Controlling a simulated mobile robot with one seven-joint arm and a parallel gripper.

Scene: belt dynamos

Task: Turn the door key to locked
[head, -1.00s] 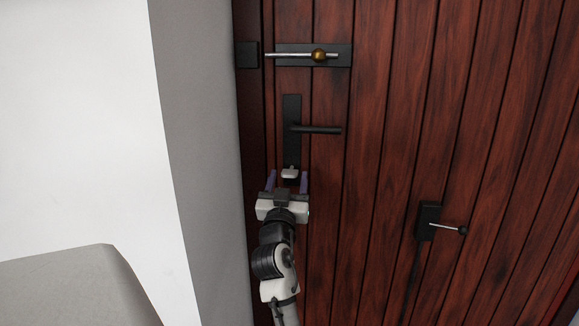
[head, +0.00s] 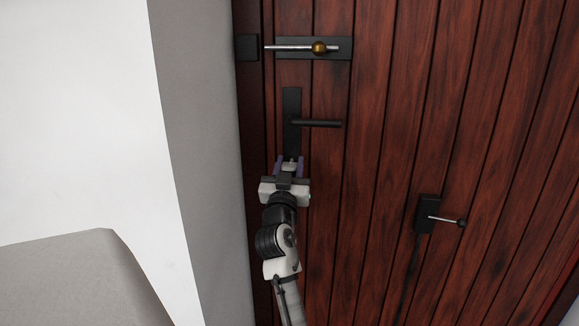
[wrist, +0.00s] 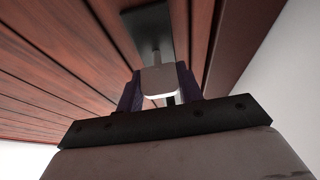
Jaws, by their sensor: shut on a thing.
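The door key (wrist: 158,78) has a pale grey bow and a thin shaft that runs into the black lock plate (wrist: 148,22) in the wrist view. In the head view the key (head: 288,166) is mostly hidden by my gripper, below the black lever handle (head: 318,123). My gripper (head: 289,160) is at the lower end of the handle's plate, its purple fingers on both sides of the key. In the wrist view my gripper (wrist: 160,92) is shut on the key's bow. The key's tip is hidden in the lock.
A sliding bolt with a brass knob (head: 319,47) is above the handle on the dark red plank door (head: 385,150). A black box with a short lever (head: 428,214) is at lower right. A grey wall edge (head: 195,150) stands close left of my arm.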

